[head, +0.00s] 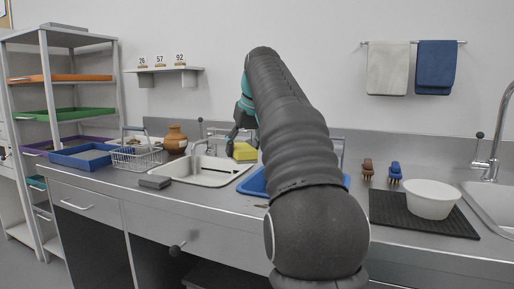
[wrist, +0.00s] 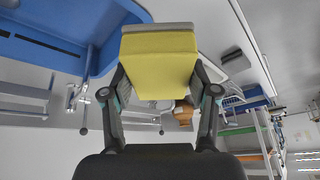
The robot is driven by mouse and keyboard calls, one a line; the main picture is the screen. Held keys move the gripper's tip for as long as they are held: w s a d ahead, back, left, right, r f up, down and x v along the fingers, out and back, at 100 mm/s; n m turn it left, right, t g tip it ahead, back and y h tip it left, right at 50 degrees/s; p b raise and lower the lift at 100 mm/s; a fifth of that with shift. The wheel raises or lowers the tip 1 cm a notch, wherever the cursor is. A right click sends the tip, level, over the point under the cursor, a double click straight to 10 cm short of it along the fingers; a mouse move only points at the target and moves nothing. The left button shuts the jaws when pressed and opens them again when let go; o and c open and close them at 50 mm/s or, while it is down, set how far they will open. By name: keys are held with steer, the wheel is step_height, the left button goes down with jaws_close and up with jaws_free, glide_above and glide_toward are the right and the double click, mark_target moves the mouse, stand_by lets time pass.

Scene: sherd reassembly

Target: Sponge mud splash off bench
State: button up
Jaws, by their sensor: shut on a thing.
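My gripper (head: 243,138) is shut on a yellow sponge (head: 244,152) and holds it above the bench, near the sink and the blue tub. In the wrist view the sponge (wrist: 160,62) sits between both fingers, with a pale grey layer on its far side. The steel bench (head: 215,200) runs across the head view. A faint dark brown mark (head: 178,205) shows near its front edge, left of my arm; I cannot tell surely whether it is the mud splash. My arm hides the middle of the bench.
A grey block (head: 155,182) lies near the front. A blue tub (head: 254,187) is partly behind my arm. Two brushes (head: 395,173) and a white bowl (head: 432,203) are right.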

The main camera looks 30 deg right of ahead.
mark_target(246, 163)
steer(key=shift+s+a+r+n+g, duration=0.1)
steer(key=shift+s+a+n+g, duration=0.05)
steer(key=shift+s, duration=0.5)
steer(key=shift+s+a+r+n+g, duration=0.1)
steer(key=shift+s+a+n+g, duration=0.05)
steer(key=shift+s, duration=0.45)
steer(key=shift+f, duration=0.7)
steer(key=shift+f+b, duration=1.25)
steer(key=shift+f, duration=0.55)
steer(key=shift+d, duration=0.1)
